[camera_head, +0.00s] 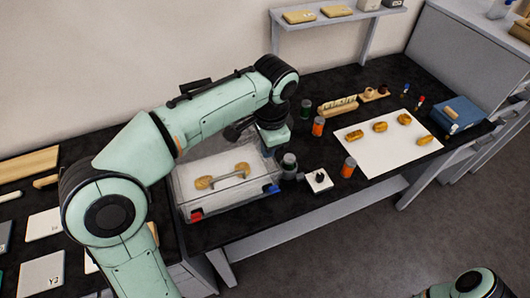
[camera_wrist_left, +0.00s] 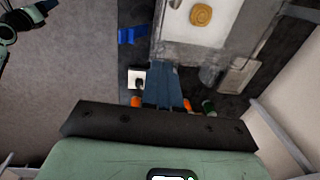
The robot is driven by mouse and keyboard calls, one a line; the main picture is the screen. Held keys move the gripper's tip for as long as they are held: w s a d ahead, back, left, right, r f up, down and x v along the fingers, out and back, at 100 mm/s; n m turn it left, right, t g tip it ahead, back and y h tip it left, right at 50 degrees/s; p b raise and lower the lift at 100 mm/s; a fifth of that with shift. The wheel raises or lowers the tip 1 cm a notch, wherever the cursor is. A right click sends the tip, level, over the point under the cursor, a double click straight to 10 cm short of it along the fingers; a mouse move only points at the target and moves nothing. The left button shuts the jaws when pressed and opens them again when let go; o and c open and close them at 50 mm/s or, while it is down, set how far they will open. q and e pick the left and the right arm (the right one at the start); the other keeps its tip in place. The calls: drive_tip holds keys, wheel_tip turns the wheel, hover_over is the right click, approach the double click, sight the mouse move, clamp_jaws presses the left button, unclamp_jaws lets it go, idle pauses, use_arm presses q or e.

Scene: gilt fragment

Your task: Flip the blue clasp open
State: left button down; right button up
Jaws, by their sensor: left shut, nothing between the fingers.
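The blue clasp (camera_head: 272,189) is on the front right of a clear-topped case (camera_head: 225,205). It also shows in the left wrist view (camera_wrist_left: 131,35) at the case's edge; its exact angle is too small to tell. A red clasp (camera_head: 196,215) is at the case's front left. My left gripper (camera_wrist_left: 162,88) is shut and empty, over the case's right side in the head view and apart from the blue clasp. In the left wrist view, what seems my right gripper (camera_wrist_left: 42,8) is cut off at the top left.
Right of the case are a white block with a black knob (camera_head: 318,180), a grey-topped jar (camera_head: 289,162) and orange jars (camera_head: 348,167). A white sheet (camera_head: 375,155) with gilt fragments and a blue box (camera_head: 459,112) lie farther right. A wall shelf (camera_head: 340,18) is behind.

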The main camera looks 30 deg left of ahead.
use_arm(q)
wheel_tip(320, 180, up, 3)
drive_tip(key=shift+s+d+r, duration=0.1)
drive_tip(key=shift+s+d, duration=0.05)
idle(0.6)
